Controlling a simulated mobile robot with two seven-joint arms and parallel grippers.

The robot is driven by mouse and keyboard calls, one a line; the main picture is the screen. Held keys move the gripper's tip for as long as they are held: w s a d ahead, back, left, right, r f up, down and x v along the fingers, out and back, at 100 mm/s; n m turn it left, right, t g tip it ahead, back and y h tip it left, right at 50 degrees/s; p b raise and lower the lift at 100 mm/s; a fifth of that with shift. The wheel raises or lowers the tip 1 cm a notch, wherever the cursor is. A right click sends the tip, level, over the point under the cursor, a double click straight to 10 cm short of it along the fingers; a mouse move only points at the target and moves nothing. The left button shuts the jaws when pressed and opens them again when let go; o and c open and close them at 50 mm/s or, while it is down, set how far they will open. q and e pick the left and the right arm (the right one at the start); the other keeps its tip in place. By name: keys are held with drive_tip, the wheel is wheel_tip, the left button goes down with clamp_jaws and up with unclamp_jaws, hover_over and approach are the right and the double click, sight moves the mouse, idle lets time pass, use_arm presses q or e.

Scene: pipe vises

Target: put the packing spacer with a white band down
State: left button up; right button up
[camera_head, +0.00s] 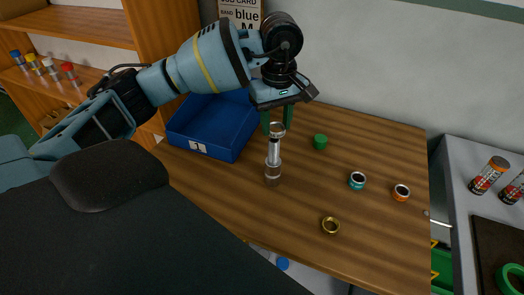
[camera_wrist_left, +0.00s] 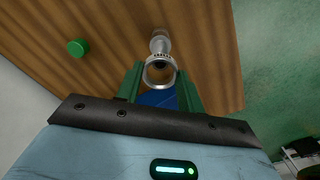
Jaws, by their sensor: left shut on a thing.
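My left gripper (camera_head: 277,120) has its green fingers pointing down, shut on a pale silver-grey ring (camera_head: 277,130), which I take as the packing spacer. In the left wrist view the same ring (camera_wrist_left: 159,72) sits between the two fingers. Its white band is not clear at this size. A slim, upright silver and glassy post (camera_head: 273,168) stands on the wooden table (camera_head: 310,235) directly below. The ring is at the post's upper end; I cannot tell whether they touch. My right gripper is not in view.
A blue open tray (camera_head: 205,140) with a label stands left of the post. A green cap (camera_head: 320,142), teal ring (camera_head: 357,181), orange ring (camera_head: 401,192) and brass ring (camera_head: 331,225) are spread to the right. Bare wood lies between them. A grey bench (camera_head: 455,180) stands right.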

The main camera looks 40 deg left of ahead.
sight(273, 152)
use_arm(q)
drive_tip(key=shift+a+r, duration=0.1)
drive_tip(key=shift+a, duration=0.15)
drive_tip(key=shift+f, duration=0.25)
drive_tip(key=shift+f+p, duration=0.3)
drive_tip(key=shift+f, duration=4.4)
drive_tip(key=shift+f, duration=0.15)
drive_tip(key=shift+f, duration=0.1)
drive_tip(key=o, duration=0.9)
drive_tip(key=shift+o, duration=0.2)
wheel_tip(273, 152, up, 12)
drive_tip(key=shift+r, duration=0.25)
